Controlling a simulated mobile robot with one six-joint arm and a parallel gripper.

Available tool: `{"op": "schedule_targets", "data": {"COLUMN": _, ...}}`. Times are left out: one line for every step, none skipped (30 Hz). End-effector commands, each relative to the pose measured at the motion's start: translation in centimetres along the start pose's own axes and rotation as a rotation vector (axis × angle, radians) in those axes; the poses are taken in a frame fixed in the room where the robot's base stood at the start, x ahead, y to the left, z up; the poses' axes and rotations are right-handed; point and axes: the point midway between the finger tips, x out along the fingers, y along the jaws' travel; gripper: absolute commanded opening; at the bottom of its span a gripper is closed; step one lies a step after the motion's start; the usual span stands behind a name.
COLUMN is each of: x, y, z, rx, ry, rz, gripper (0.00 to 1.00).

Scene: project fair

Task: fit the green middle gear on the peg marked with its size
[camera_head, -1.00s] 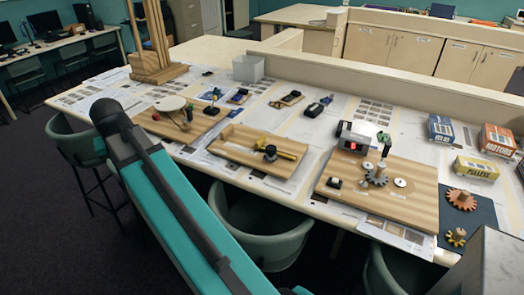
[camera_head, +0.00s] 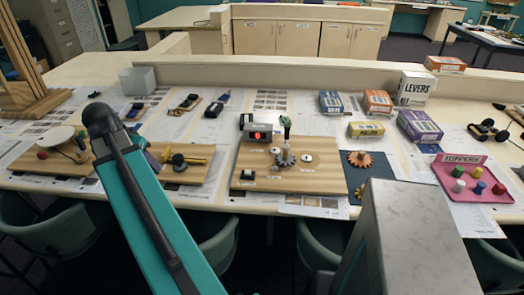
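A wooden board (camera_head: 250,181) lies on the long table, with a dark grey gear (camera_head: 285,160) standing near its middle. Pale round discs (camera_head: 306,157) lie to the gear's right and left. An orange gear (camera_head: 360,159) lies on a dark mat (camera_head: 376,172) right of the board. I cannot make out a green gear, and any size mark by the pegs is too small to read. My teal arm crosses the left foreground; my gripper is not in view.
Boxes, including LEVERS (camera_head: 415,87) and a yellow one (camera_head: 366,129), stand to the right. A pink TOPPERS tray (camera_head: 476,190) is far right. Chairs (camera_head: 215,245) stand against the table's front.

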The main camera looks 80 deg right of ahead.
Motion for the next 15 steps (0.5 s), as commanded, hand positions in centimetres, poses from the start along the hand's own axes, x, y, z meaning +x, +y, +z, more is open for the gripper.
{"op": "schedule_targets", "data": {"x": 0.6, "y": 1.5, "z": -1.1, "rx": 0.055, "ry": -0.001, "rz": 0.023, "gripper": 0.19}}
{"op": "schedule_targets", "data": {"x": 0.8, "y": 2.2, "z": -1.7, "rx": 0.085, "ry": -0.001, "rz": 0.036, "gripper": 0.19}}
{"op": "schedule_targets", "data": {"x": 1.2, "y": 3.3, "z": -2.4, "rx": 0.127, "ry": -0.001, "rz": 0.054, "gripper": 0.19}}
{"op": "schedule_targets", "data": {"x": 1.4, "y": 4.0, "z": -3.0, "rx": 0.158, "ry": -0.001, "rz": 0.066, "gripper": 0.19}}
{"op": "schedule_targets", "data": {"x": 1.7, "y": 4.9, "z": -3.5, "rx": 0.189, "ry": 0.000, "rz": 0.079, "gripper": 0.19}}
{"op": "schedule_targets", "data": {"x": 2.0, "y": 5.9, "z": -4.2, "rx": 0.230, "ry": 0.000, "rz": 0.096, "gripper": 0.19}}
{"op": "schedule_targets", "data": {"x": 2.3, "y": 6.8, "z": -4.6, "rx": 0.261, "ry": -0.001, "rz": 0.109, "gripper": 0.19}}
{"op": "schedule_targets", "data": {"x": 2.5, "y": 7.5, "z": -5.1, "rx": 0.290, "ry": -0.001, "rz": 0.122, "gripper": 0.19}}
{"op": "schedule_targets", "data": {"x": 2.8, "y": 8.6, "z": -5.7, "rx": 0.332, "ry": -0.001, "rz": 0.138, "gripper": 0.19}}
{"op": "schedule_targets", "data": {"x": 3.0, "y": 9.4, "z": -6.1, "rx": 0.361, "ry": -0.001, "rz": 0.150, "gripper": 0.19}}
{"op": "schedule_targets", "data": {"x": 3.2, "y": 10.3, "z": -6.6, "rx": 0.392, "ry": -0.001, "rz": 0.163, "gripper": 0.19}}
{"op": "schedule_targets", "data": {"x": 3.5, "y": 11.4, "z": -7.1, "rx": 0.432, "ry": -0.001, "rz": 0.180, "gripper": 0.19}}
{"op": "schedule_targets", "data": {"x": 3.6, "y": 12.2, "z": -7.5, "rx": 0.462, "ry": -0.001, "rz": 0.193, "gripper": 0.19}}
{"op": "schedule_targets", "data": {"x": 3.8, "y": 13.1, "z": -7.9, "rx": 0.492, "ry": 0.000, "rz": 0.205, "gripper": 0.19}}
{"op": "schedule_targets", "data": {"x": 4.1, "y": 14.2, "z": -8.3, "rx": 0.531, "ry": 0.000, "rz": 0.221, "gripper": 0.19}}
